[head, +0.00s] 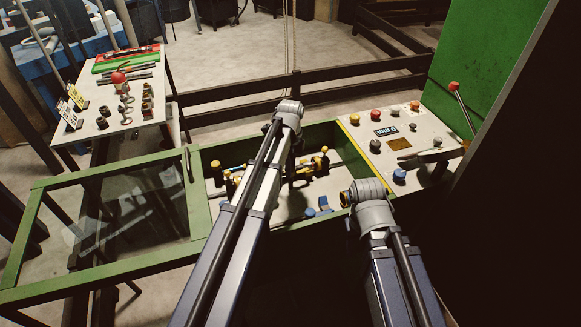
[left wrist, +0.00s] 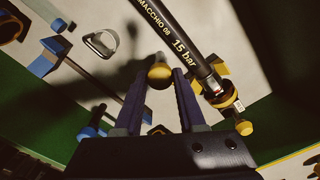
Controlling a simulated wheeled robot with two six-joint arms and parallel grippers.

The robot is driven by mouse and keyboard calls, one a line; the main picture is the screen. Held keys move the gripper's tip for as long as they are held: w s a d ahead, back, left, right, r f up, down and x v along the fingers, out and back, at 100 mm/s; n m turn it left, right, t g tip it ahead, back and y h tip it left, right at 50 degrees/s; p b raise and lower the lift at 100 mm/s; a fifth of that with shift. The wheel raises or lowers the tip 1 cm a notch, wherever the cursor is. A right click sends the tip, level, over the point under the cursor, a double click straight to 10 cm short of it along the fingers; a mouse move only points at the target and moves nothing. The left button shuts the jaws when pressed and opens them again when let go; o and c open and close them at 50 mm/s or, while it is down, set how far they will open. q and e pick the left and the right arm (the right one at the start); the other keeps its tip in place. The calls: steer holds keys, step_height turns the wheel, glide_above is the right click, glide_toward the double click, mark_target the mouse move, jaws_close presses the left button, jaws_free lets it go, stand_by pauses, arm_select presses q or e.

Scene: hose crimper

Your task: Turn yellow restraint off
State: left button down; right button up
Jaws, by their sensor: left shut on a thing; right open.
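My left gripper (left wrist: 160,72) is shut on a yellow ball knob (left wrist: 160,77), which sits between its two dark fingers in the left wrist view. A black hose (left wrist: 183,42) marked "15 bar" runs past just beyond the fingertips, with a fitting at its lower end beside yellow parts (left wrist: 232,110). In the head view, my left arm reaches into the green-framed machine bay and hides the gripped knob. Another yellow knob (head: 325,150) stands right of the arm. My right wrist is low by the bay's right edge; its fingers are not visible.
The control panel (head: 357,150) with coloured buttons lies right of the bay. A clear green-framed door (head: 193,218) stands open at left. A parts table (head: 82,133) is beyond it. Blue parts (head: 324,204) sit in the bay near my right wrist.

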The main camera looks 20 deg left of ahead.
arm_select(q)
steer(key=shift+m, duration=0.9)
steer(key=c, duration=0.5)
jaws_free()
step_height(320, 180, up, 8)
steer(key=p, duration=0.8)
steer(key=shift+f, duration=0.1)
